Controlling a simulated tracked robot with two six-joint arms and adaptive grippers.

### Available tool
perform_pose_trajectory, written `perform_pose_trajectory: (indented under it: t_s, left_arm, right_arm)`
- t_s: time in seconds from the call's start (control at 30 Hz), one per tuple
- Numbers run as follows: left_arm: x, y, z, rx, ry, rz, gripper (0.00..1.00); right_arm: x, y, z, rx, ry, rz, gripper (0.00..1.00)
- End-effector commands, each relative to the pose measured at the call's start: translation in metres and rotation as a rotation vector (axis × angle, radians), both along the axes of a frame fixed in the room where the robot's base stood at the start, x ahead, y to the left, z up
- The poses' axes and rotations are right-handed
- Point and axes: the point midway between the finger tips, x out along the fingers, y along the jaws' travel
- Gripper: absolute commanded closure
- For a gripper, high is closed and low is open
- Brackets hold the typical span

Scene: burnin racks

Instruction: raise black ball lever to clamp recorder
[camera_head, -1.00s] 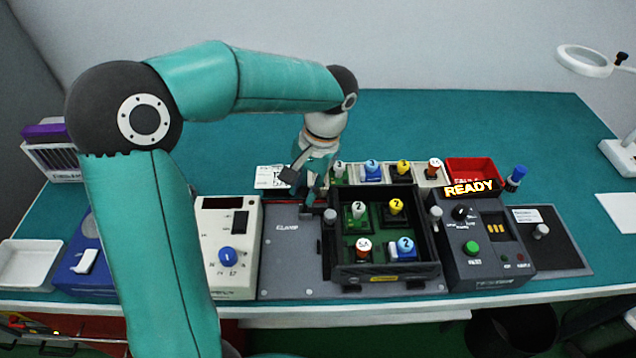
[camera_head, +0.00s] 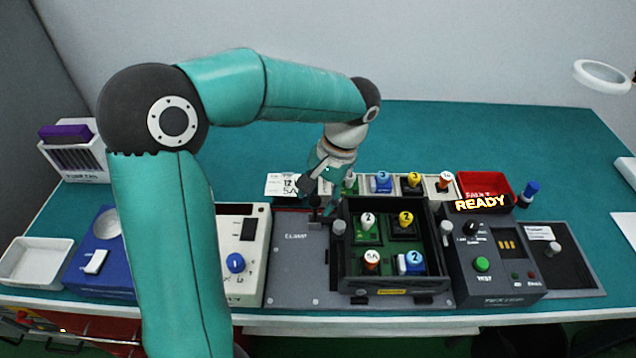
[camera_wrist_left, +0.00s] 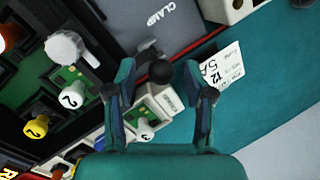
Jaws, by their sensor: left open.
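The black ball (camera_wrist_left: 160,72) of the lever shows in the left wrist view, between the spread fingers of my left gripper (camera_wrist_left: 159,68). The fingers stand apart on either side of it, and I cannot tell whether either touches it. In the head view my left gripper (camera_head: 318,204) is at the back of the grey CLAMP plate (camera_head: 290,262), left of a black open box (camera_head: 395,284) that seems to be the recorder. The gripper largely hides the lever there. The box holds several numbered knobs on modules. My right gripper is out of view.
A dark tester (camera_head: 498,285) with a READY display stands right of the box. A white device (camera_head: 252,280) with a blue knob stands left of the plate. Several numbered modules and a red tray (camera_head: 486,183) line the back. The teal table behind is clear.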

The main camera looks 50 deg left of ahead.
Motion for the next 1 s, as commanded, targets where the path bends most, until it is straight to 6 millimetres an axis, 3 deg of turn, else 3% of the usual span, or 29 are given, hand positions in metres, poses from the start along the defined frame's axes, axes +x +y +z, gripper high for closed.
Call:
perform_pose_trajectory:
  t_s: [0.17, 0.6, 0.8, 1.0]
  left_arm:
    - [0.004, -0.003, 0.015, 0.001, -0.004, -0.001, 0.47]
    - [0.022, -0.016, 0.094, 0.000, -0.005, 0.000, 0.47]
    - [0.025, -0.019, 0.112, 0.001, -0.003, -0.001, 0.47]
    - [0.025, -0.019, 0.114, 0.000, -0.001, 0.000, 0.47]
  right_arm:
    - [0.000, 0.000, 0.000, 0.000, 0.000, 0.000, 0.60]
    - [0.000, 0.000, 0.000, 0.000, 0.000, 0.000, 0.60]
    - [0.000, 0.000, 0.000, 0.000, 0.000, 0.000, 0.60]
    - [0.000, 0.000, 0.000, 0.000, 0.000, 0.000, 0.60]
